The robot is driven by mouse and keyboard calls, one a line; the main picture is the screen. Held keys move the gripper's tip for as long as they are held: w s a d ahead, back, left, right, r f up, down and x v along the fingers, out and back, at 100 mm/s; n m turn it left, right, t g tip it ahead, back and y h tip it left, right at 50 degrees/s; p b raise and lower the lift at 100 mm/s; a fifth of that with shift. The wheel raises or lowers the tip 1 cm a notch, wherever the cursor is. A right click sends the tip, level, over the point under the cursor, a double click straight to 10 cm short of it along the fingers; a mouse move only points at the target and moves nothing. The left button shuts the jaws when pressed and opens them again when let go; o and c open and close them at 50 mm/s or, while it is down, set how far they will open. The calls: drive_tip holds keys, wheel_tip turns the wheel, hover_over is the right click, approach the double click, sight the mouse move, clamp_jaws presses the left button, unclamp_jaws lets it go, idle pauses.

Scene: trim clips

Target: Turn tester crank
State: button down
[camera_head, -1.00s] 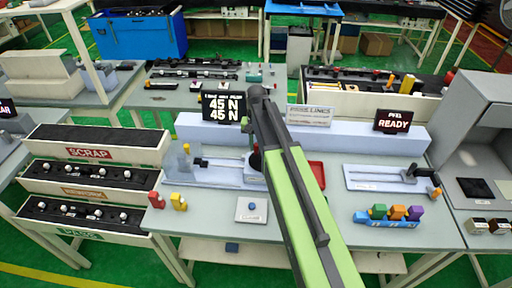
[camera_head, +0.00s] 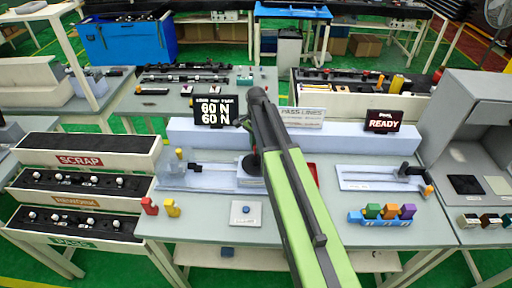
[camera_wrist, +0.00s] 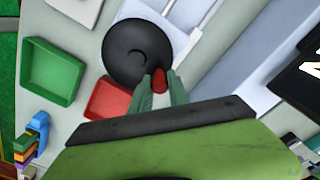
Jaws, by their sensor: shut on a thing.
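The tester (camera_head: 205,175) stands on the left part of the bench, a pale fixture with a rail. In the head view only a dark edge of the crank (camera_head: 247,166) shows beside my arm. My gripper (camera_wrist: 160,88) is shut on the red knob, with a finger on either side. My arm hides the gripper in the head view.
A red tray (camera_wrist: 108,101) and a green tray (camera_wrist: 53,70) lie close to the crank. A second fixture (camera_head: 365,178) stands right under a READY display (camera_head: 383,121). Coloured blocks (camera_head: 389,211) sit at front right. Bins labelled SCRAP (camera_head: 80,160), REWORK and PASS stand left.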

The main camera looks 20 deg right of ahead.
drive_tip(key=shift+d, duration=0.2)
idle(0.4)
drive_tip(key=c, duration=1.3)
unclamp_jaws()
drive_tip(key=shift+o, duration=0.2)
wheel_tip(320, 180, up, 17)
drive_tip(key=p, duration=1.7)
drive_tip(key=shift+r, duration=0.2)
drive_tip(key=shift+a, duration=0.1)
